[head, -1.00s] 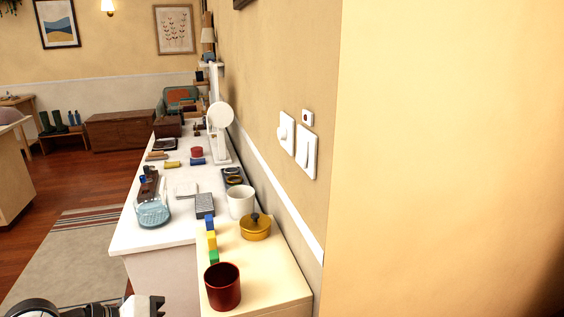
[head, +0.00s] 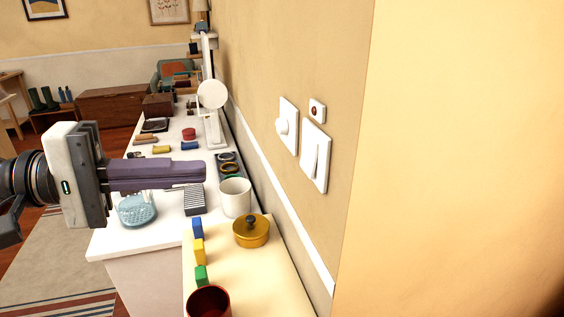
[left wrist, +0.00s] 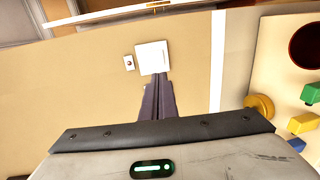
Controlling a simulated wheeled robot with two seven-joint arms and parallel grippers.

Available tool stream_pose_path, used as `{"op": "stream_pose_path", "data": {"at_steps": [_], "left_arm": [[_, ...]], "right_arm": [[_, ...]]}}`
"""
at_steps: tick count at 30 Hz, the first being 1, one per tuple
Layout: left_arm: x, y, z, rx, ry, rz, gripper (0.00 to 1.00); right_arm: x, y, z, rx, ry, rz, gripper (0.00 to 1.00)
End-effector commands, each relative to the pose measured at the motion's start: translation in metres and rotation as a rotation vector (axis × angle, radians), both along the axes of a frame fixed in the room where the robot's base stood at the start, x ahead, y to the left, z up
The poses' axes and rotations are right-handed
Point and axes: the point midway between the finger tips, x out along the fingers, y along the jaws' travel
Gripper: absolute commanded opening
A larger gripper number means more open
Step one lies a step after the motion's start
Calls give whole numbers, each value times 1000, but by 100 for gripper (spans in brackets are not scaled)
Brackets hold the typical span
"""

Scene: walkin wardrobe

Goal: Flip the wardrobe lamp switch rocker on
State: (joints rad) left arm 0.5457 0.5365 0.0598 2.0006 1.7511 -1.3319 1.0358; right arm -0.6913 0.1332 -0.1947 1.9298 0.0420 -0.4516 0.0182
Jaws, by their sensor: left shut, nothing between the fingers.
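The lamp switch, a white plate with a tall rocker (head: 315,157), is on the beige wall in the head view. The rocker has a visible slant, but I cannot tell its on or off state. In the left wrist view, a white plate (left wrist: 152,55), apparently the same switch, shows just beyond my fingertips. My left gripper (head: 203,170) is shut and empty, its dark fingers pointing right toward the wall above the counter, apart from the switch. Its fingers (left wrist: 157,80) also show in the left wrist view. My right gripper is not in view.
Below stand a white mug (head: 235,198), a gold lidded pot (head: 251,232), coloured blocks (head: 199,252) and a red cup (head: 208,302). The wall ends at a corner on the right.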

Motion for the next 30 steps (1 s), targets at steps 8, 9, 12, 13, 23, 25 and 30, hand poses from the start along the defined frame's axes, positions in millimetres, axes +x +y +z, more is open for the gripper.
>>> {"op": "stream_pose_path", "data": {"at_steps": [8, 9, 12, 13, 23, 25, 30], "left_arm": [[6, -20, -2, -1, 1, -3, 0], [8, -28, -2, -2, 1, -5, 0], [14, -47, -4, -2, 1, -5, 0], [16, -54, -5, -2, 1, -5, 0], [36, -114, -13, -1, 0, -3, 0], [39, -121, -15, -1, 1, -1, 0], [43, -131, -17, 0, 0, 0, 0]], "right_arm": [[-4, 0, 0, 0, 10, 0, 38], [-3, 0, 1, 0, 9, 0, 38], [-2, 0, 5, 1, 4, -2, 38], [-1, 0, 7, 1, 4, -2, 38], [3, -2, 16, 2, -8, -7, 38], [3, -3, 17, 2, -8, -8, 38], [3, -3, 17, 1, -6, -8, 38]]}}
